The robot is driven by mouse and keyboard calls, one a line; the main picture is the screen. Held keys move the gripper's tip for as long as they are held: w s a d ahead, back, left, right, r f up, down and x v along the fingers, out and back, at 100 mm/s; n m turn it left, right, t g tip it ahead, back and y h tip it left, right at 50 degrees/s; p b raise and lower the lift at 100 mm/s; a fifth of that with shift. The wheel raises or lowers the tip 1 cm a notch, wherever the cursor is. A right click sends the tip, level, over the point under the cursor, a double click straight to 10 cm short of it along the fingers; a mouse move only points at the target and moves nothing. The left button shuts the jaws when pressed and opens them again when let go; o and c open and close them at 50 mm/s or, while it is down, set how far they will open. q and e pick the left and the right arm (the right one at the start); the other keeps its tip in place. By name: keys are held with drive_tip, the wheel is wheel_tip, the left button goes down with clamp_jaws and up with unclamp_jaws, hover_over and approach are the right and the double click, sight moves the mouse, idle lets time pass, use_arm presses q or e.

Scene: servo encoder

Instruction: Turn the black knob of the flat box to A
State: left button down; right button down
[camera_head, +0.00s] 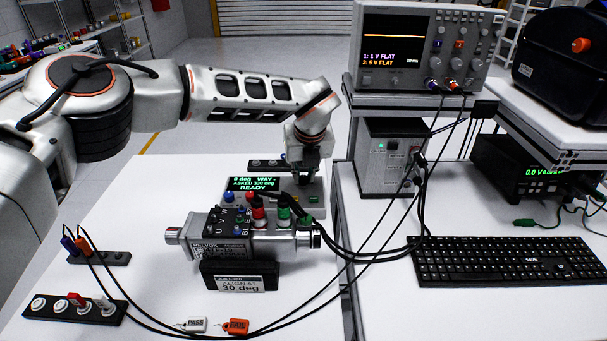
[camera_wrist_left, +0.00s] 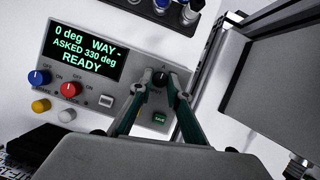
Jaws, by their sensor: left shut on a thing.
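The flat box is a pale panel (camera_wrist_left: 118,78) in the left wrist view, standing at the back of the white table in the head view. Its display (camera_head: 255,184) reads 0 deg, WAY -, ASKED 330 deg, READY. The black knob (camera_wrist_left: 160,78) is at the panel's right part. My left gripper (camera_wrist_left: 157,86) is shut on the knob, one finger on each side. In the head view the left gripper (camera_head: 301,178) points down at the box and hides the knob. My right gripper is not in view.
The panel also has a blue knob (camera_wrist_left: 39,78), a red knob (camera_wrist_left: 70,89) and a green button (camera_wrist_left: 159,118). A motor (camera_head: 223,240) with cables stands in front of the box. An oscilloscope (camera_head: 425,45) and a keyboard (camera_head: 505,262) are at the right.

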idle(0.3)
use_arm(q)
drive_tip(key=c, duration=1.9)
unclamp_jaws()
drive_tip(key=shift+r, duration=0.1)
drive_tip(key=v, duration=1.2)
drive_tip(key=shift+d, duration=0.15)
